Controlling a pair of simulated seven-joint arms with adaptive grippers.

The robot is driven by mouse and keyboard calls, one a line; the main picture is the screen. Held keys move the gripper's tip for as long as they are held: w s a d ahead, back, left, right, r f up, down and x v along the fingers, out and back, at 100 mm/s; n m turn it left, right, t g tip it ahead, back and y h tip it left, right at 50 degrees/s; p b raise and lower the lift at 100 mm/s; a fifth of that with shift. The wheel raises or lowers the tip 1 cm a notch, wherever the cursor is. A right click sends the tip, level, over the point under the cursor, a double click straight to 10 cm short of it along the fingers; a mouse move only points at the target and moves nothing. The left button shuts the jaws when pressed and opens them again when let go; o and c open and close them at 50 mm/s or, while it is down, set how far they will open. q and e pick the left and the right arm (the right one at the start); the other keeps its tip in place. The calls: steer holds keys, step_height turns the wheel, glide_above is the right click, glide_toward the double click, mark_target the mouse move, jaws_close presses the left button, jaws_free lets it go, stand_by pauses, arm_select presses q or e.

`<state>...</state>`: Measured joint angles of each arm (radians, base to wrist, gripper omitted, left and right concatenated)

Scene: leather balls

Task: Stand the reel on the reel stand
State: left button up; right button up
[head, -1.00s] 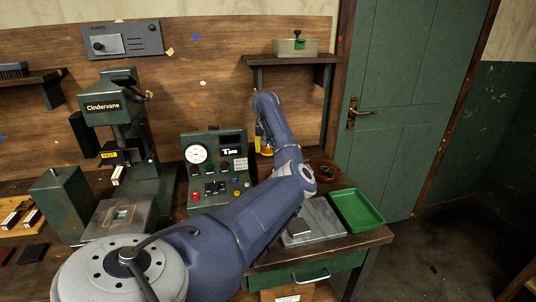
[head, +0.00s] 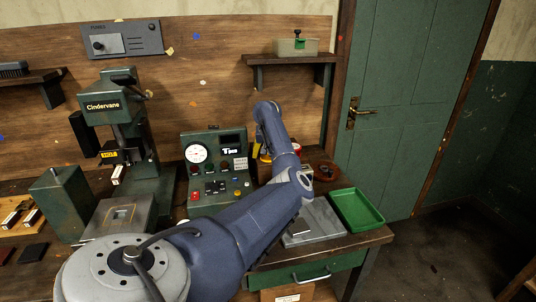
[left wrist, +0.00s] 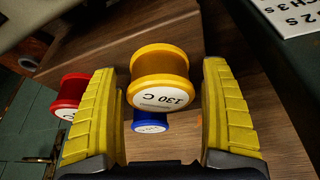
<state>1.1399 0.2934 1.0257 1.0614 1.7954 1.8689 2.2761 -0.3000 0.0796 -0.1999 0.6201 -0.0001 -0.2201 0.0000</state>
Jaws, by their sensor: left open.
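A yellow reel with a white end marked "130 C" (left wrist: 160,82) shows between the fingers of my left gripper (left wrist: 163,68) in the left wrist view. The fingers are yellow, ribbed and open, with a narrow gap on each side of the reel. A red reel (left wrist: 70,92) is outside the left finger. A blue reel (left wrist: 150,122) shows partly behind the yellow one. In the head view my forearm hides most of this spot; part of the red reel (head: 297,148) shows at its right. I cannot make out the reel stand for certain. My right gripper is not in view.
A control box with a dial (head: 215,165) stands left of my arm. A green tray (head: 357,209) and a grey plate (head: 318,224) are near the right edge. A green press (head: 120,130) stands at left.

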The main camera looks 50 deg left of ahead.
arm_select(q)
steer(key=shift+d+r, duration=0.1)
steer(key=shift+r, duration=0.5)
steer(key=v, duration=1.1)
steer(key=shift+s, duration=0.2)
